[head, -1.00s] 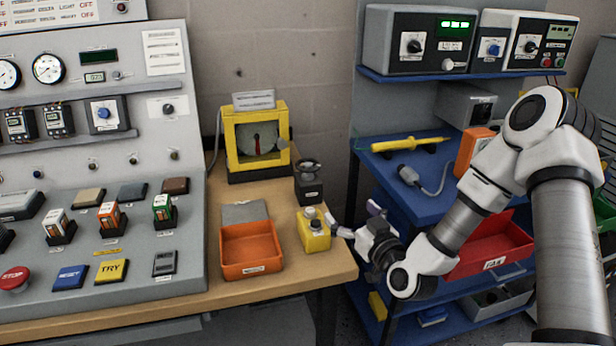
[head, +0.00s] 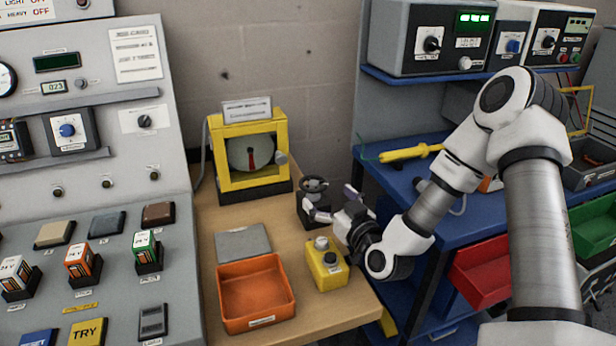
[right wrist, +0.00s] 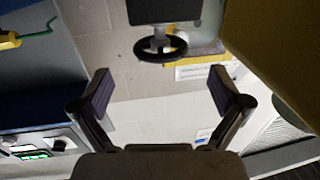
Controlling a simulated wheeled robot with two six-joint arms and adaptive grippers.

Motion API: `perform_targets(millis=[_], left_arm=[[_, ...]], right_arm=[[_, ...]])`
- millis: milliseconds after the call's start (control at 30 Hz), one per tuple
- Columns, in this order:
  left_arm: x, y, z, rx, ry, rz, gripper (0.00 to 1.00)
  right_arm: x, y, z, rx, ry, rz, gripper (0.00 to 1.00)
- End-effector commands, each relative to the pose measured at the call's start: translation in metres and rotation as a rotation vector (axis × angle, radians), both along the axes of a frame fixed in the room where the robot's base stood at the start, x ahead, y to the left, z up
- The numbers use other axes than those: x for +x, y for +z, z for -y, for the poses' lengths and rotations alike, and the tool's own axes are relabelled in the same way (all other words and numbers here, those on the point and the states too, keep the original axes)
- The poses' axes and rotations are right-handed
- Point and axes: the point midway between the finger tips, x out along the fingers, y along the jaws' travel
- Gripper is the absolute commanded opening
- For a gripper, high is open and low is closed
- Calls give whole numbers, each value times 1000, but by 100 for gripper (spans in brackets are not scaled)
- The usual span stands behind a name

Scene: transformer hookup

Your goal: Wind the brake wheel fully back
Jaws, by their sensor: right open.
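The brake wheel (head: 314,184) is a small dark handwheel on a black block (head: 316,211) on the wooden bench. In the right wrist view the wheel (right wrist: 160,48) shows as a black ring on a grey hub, ahead of the fingers and between their lines. My right gripper (head: 336,203) is just right of the wheel and block in the head view, coming from the right. In the right wrist view my right gripper (right wrist: 163,92) is wide open, with nothing between its pads. Its fingers appear apart from the wheel. My left gripper is out of view.
A yellow-framed dial device (head: 250,157) stands behind the wheel. A yellow button box (head: 326,268) is just in front of the gripper, beside an orange tray (head: 255,293). A control panel (head: 177,258) rises at left. A blue shelf unit (head: 470,228) is at right.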

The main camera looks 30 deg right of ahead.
Motion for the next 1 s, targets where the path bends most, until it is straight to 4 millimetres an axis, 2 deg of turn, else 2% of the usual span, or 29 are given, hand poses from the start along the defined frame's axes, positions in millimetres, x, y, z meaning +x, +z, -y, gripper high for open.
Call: perform_targets(millis=[300,433,633,667,800,833,1000], left_arm=[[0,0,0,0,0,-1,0],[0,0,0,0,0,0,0],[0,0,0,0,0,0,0],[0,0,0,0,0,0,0],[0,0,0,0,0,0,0],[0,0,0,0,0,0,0],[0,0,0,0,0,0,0]], right_arm=[[58,1,4,-5,2,4,99],[69,0,5,-2,1,2,99],[70,0,5,-1,0,2,99],[70,0,5,-1,0,2,96],[70,1,5,-1,0,2,46],[70,1,5,-1,0,2,38],[70,1,5,-1,1,3,38]])
